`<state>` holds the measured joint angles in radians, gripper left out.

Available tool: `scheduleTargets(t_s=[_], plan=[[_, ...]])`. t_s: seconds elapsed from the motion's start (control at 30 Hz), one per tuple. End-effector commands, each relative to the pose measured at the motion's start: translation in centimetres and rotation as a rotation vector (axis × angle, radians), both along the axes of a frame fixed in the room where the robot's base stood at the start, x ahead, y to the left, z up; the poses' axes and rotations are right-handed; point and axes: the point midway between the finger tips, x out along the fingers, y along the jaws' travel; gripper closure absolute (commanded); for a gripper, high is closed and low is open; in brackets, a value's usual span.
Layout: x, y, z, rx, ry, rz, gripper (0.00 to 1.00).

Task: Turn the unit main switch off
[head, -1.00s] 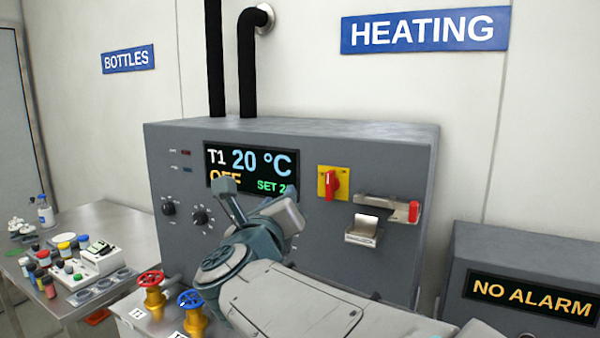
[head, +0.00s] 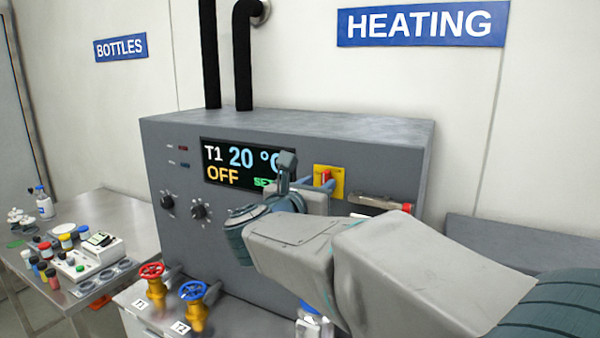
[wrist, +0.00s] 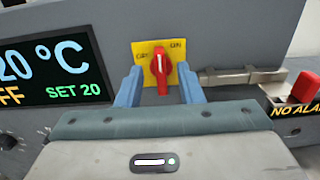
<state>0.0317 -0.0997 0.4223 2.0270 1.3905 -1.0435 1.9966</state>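The main switch is a red rotary handle (wrist: 161,68) on a yellow plate (wrist: 145,48) marked OFF at left and ON at right. In the wrist view the handle stands close to upright, its white line near vertical. My gripper (wrist: 158,85) is open, with one blue-grey finger on each side of the handle's lower part. I cannot tell whether either finger touches it. In the head view the red handle (head: 325,177) shows partly behind my gripper (head: 308,172), and the yellow plate (head: 337,181) is partly covered.
The grey heating unit (head: 400,145) has a display (head: 222,165) reading T1 20 °C and OFF, with knobs (head: 199,211) below. A red-ended lever (head: 407,208) is right of the switch. Red (head: 151,271) and blue (head: 193,291) valves stand in front.

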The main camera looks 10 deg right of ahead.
Motion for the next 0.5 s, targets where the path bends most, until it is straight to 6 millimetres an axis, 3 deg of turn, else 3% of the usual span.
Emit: scheduleTargets(t_s=[0.2,0.5], plan=[[2.1,-1.5,0.1,-0.001,0.001,-0.001,0.66],[2.5,-1.8,0.0,-0.001,-0.001,0.001,0.66]])
